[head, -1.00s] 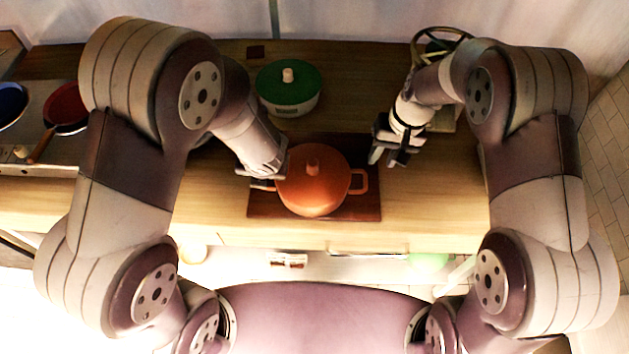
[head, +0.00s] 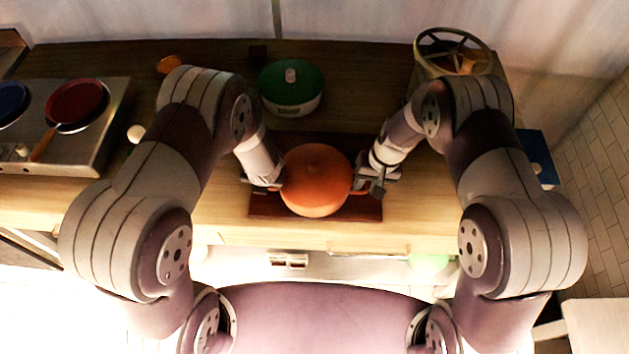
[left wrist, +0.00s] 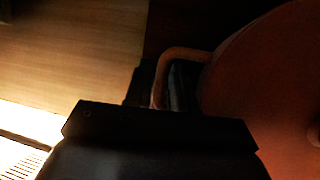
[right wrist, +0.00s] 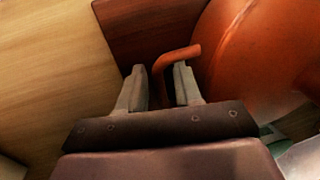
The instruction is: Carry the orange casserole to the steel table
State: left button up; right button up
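The orange casserole (head: 316,182), with its lid on, stands on a dark red-brown board (head: 300,212) on the wooden counter. My left gripper (head: 268,184) is at its left handle. In the dark left wrist view the fingers (left wrist: 160,88) sit close on both sides of that handle (left wrist: 185,54), with no clear gap. My right gripper (head: 366,186) is at the right handle. In the right wrist view its fingers (right wrist: 160,88) stand apart with the handle (right wrist: 178,56) between them and a gap beside it. I cannot make out a steel table for certain.
A green-lidded pot (head: 291,90) stands just behind the casserole. A hob (head: 100,150) with a red pan (head: 76,104) and a blue pan (head: 10,100) is at the left. A round wheel-like rack (head: 453,52) is at the back right. A pale surface (head: 598,326) shows at lower right.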

pick_arm(q)
jog(key=shift+c, duration=0.3)
pick_arm(e)
jog(key=shift+c, duration=0.3)
pick_arm(q)
grip_shut()
pick_arm(e)
jog(key=c, duration=0.6)
grip_shut()
pick_arm(q)
jog(key=shift+r, duration=0.1)
